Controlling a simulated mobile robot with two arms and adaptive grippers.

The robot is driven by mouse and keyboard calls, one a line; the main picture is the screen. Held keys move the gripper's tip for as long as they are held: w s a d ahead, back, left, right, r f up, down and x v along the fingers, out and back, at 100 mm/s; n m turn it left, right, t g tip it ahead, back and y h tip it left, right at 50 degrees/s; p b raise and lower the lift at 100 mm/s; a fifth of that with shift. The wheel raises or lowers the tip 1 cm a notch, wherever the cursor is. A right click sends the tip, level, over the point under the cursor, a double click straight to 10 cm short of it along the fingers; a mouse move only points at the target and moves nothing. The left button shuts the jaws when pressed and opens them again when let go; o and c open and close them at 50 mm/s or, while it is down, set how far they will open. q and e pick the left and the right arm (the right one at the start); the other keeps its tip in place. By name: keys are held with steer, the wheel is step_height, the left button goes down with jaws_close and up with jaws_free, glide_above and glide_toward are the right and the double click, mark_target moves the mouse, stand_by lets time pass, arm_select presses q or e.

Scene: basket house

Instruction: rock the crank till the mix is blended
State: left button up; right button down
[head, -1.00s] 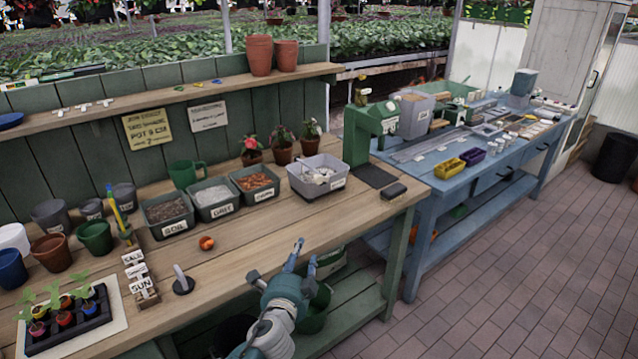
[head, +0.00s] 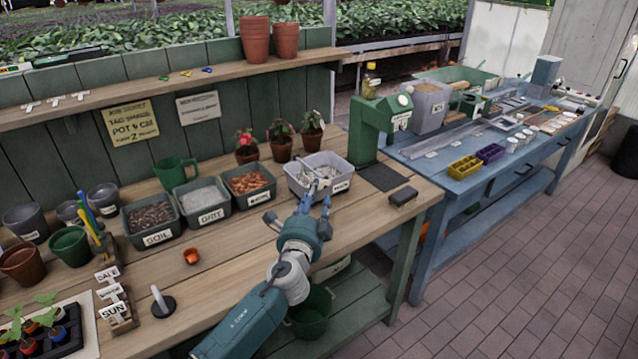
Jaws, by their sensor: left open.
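A light grey tub (head: 341,186) with a white label on its front stands on the wooden bench, left of the green machine. Pale material and a light paddle or crank piece show inside it; their details are too small to tell. My left gripper (head: 299,207) is above the bench just in front of the tub. Its fingers are spread, with nothing between them, and its right finger reaches close to the tub's front wall. I cannot tell whether it touches. My right gripper is not in view.
Bins of soil (head: 151,217), grit (head: 203,202) and orange-brown pieces (head: 249,182) stand left of the tub. A green machine (head: 369,130) stands right of it.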

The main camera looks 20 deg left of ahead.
mark_target(319, 189)
arm_select(q)
steer(key=w, duration=0.6)
steer(key=shift+a+f, duration=0.15)
steer(key=shift+a, duration=0.25)
steer(key=shift+c, duration=1.1)
jaws_close()
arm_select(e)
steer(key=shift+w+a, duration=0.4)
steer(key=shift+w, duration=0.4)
